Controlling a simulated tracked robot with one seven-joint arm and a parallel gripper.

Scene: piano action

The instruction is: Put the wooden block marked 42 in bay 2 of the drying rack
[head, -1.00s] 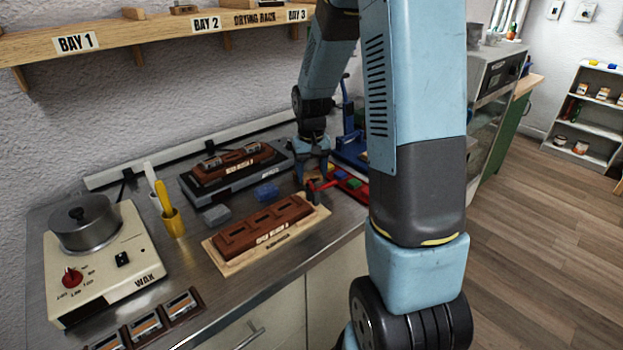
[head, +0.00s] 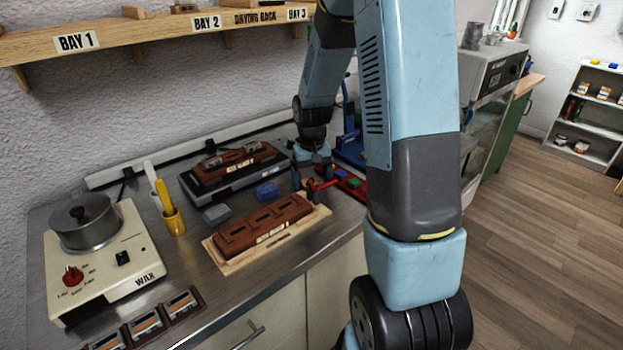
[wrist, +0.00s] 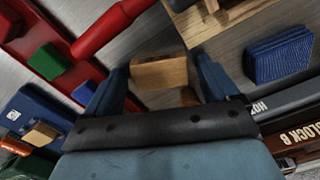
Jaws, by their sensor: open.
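My gripper (head: 315,182) is over the steel bench, pointing down, with its jaws apart. In the wrist view, a small light wooden block (wrist: 160,72) shows between the two open fingers (wrist: 162,80), apart from both of them. I cannot read any number on it. The block is hidden by my arm and gripper in the head view. The drying rack (head: 150,41) is a wooden wall shelf at the upper left, with bay 2 (head: 207,23) labelled on its front edge. The inside of bay 2 is mostly cut off by the top of the picture.
A red tray (wrist: 18,50) with coloured blocks and a red handle (wrist: 105,30) lie close to my gripper. A brown mould (head: 262,226) on a board, a blue block (head: 267,190), a grey block (head: 216,213), a yellow cup (head: 173,223) and a wax pot (head: 84,222) stand leftward.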

